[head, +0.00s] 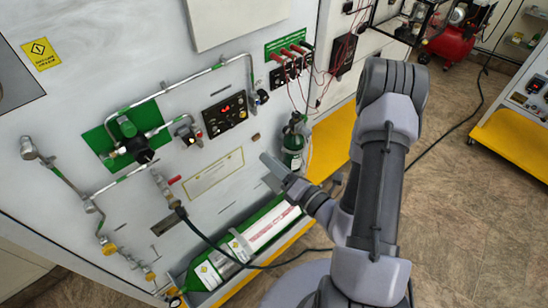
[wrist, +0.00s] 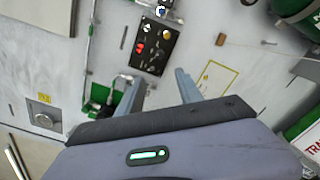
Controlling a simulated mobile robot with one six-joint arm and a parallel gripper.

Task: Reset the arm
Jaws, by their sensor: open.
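My gripper (head: 274,172) is at the middle of the head view, in front of the white trainer panel (head: 90,60). In the wrist view my gripper (wrist: 158,90) shows two grey fingers spread apart with nothing between them. Beyond the fingers, the wrist view shows the panel face with a black control box (wrist: 153,45) bearing buttons and a red light. The same control box (head: 225,114) shows in the head view, up and left of my gripper. My arm stretches in from the lower right and is bent at a raised elbow.
A green-and-white cylinder (head: 240,245) lies low along the panel, and a small green cylinder (head: 293,145) stands right of my gripper. Pipes with a green valve block (head: 128,128) stick out at left. A black hose (head: 205,238) runs to the floor. Brown floor (head: 460,230) is open at right.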

